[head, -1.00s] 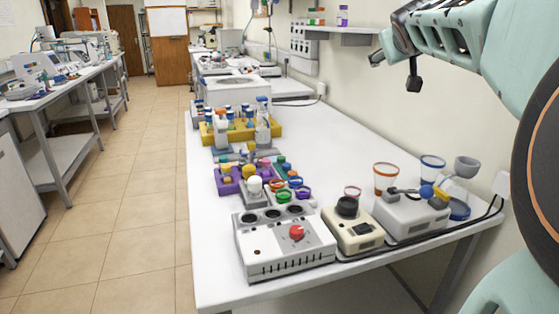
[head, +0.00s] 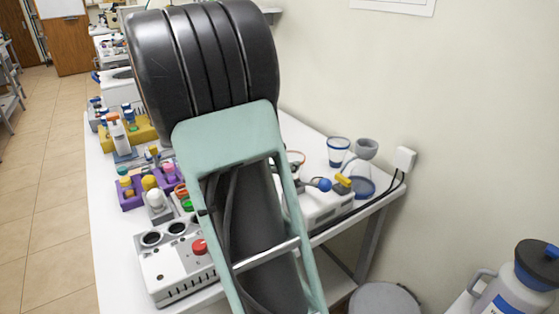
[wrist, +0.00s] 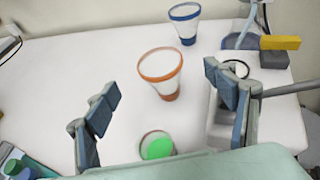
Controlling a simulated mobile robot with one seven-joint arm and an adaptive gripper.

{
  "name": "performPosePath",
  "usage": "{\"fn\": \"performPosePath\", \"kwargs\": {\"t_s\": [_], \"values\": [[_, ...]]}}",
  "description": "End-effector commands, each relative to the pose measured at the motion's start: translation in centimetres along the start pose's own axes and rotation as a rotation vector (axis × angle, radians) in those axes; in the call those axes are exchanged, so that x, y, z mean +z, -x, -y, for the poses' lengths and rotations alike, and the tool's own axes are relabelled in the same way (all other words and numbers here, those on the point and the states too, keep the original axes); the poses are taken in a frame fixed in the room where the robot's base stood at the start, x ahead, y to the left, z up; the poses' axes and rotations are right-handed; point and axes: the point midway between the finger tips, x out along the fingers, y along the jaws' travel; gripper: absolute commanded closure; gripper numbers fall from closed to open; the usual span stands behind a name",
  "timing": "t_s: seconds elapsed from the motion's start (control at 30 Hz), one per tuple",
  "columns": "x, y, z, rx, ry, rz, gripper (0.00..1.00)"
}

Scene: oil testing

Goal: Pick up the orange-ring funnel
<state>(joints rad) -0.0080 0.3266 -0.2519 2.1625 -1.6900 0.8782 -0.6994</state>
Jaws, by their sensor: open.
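The orange-ring funnel (wrist: 160,74) stands on the white table in the middle of the wrist view, wide orange rim up, narrowing to an orange base. My gripper (wrist: 164,92) is open, with one finger on each side of the funnel in the picture, and nothing is held. Whether the fingers are level with the funnel or above it, I cannot tell. My arm hides the gripper there.
A blue-ring funnel (wrist: 185,22) stands behind the orange one. A small cup with green in it (wrist: 157,146) is at the near edge. A device with a yellow part (wrist: 281,42) lies close on the right. The table left of the funnel (wrist: 70,75) is clear.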

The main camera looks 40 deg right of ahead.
Motion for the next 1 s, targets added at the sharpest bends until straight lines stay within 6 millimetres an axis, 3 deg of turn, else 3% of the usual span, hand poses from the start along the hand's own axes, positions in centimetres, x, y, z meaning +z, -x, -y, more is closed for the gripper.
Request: {"fn": "performPosePath", "kwargs": {"t_s": [0.7,1.0], "values": [[-0.5,-9.5,-0.3,-0.003,0.007,0.002,0.23],[-0.4,-10.6,-0.3,0.000,0.007,0.002,0.23]]}}
